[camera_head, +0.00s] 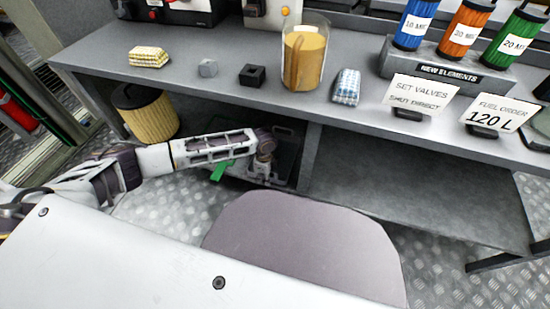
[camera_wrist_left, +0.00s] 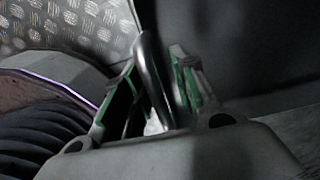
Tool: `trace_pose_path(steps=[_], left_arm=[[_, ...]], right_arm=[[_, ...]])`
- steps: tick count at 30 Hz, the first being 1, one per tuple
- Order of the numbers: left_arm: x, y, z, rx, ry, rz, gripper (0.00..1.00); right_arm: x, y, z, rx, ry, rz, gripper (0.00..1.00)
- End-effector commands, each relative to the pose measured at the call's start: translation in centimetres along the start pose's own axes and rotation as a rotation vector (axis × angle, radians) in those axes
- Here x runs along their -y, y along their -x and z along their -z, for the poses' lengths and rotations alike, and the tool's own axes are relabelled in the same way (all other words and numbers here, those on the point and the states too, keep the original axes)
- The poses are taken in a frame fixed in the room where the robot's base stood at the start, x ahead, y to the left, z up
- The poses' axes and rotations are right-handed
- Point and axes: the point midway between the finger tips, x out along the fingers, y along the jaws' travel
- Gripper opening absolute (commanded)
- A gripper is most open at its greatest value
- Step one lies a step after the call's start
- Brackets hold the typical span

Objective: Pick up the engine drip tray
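A dark grey tray (camera_head: 285,163) with a paler rim stands in the shadow under the workbench; it looks like the engine drip tray and is partly hidden by my left arm. My left gripper (camera_head: 263,169) reaches under the bench top to it. In the left wrist view, my left gripper (camera_wrist_left: 153,62) has its two green-padded fingers apart, on either side of a dark curved bar (camera_wrist_left: 152,75), which looks like a handle. Narrow gaps seem to show beside the bar. A green piece (camera_head: 222,170) shows beside my arm. My right gripper is not in view.
The workbench top (camera_head: 200,88) overhangs the tray, with a lower shelf (camera_head: 410,190) to the right. A yellow-brown filter cylinder (camera_head: 150,118) stands under the bench at left. A jug (camera_head: 304,55), cards and filter elements stand on top.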

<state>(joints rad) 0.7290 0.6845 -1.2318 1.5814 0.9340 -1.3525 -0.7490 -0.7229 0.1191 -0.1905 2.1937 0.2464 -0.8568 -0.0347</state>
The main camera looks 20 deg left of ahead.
Motion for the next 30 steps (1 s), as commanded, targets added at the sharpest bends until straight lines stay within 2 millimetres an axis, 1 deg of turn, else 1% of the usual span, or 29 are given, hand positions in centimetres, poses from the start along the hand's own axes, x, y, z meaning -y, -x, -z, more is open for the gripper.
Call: trace_pose_path(steps=[8,11,15,30], left_arm=[[0.00,0.03,0.01,0.000,0.000,0.000,0.28],[-0.01,0.03,0.01,0.000,0.000,0.000,0.17],[-0.01,0.03,0.01,0.000,0.000,0.000,0.00],[0.08,0.11,0.03,-0.001,0.000,0.002,0.00]], right_arm=[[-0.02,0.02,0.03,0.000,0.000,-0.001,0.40],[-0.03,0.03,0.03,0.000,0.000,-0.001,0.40],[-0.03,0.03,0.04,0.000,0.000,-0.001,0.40],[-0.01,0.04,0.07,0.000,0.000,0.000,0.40]])
